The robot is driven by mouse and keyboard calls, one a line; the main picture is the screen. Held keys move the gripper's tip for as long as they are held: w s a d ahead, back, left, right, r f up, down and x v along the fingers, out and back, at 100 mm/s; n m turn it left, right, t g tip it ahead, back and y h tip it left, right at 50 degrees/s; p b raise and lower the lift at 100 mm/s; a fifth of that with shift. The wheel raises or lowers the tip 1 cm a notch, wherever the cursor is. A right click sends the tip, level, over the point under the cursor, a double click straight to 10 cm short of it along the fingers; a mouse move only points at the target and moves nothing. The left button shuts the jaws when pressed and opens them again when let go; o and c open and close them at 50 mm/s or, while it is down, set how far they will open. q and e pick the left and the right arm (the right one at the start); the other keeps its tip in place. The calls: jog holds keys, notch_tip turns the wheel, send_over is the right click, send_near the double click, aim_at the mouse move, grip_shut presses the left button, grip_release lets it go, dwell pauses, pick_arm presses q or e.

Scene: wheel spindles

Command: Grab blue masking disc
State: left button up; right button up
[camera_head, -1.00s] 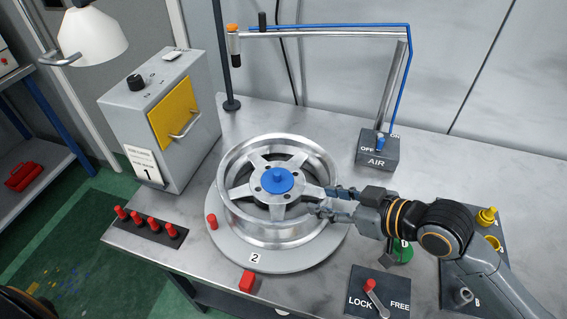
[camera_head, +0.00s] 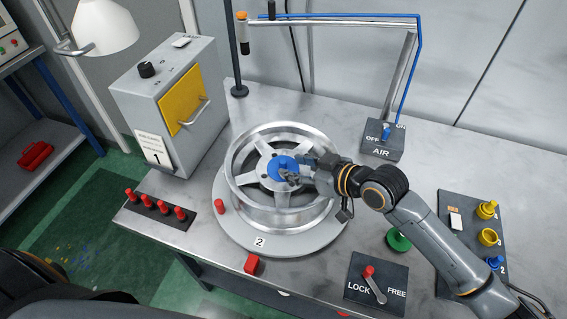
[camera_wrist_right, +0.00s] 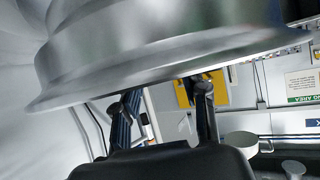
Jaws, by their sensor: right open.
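The blue masking disc (camera_head: 276,165) sits at the middle of the silver spoked wheel (camera_head: 246,201), on its hub, with a small knob on top. My right gripper (camera_head: 289,172) reaches over the wheel from the right, and its fingers are at the disc's right side, covering part of it. The right gripper is open; whether a finger touches the disc cannot be told. In the right wrist view its two dark fingers (camera_wrist_right: 165,98) stand apart, with a large curved metal surface above them, and the disc does not show. My left gripper is not in view.
The wheel rests on a round grey turntable (camera_head: 261,242) marked 2. Red pegs (camera_head: 160,207) stand left, and a grey cabinet (camera_head: 200,85) behind left. The AIR switch box (camera_head: 381,142), LOCK/FREE lever plate (camera_head: 376,287) and a panel (camera_head: 462,210) of yellow and blue parts lie right.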

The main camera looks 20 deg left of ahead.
aim_at(286, 164)
jog(key=x, duration=0.3)
jog(key=shift+a, duration=0.2)
jog(key=shift+r, duration=0.1)
grip_shut()
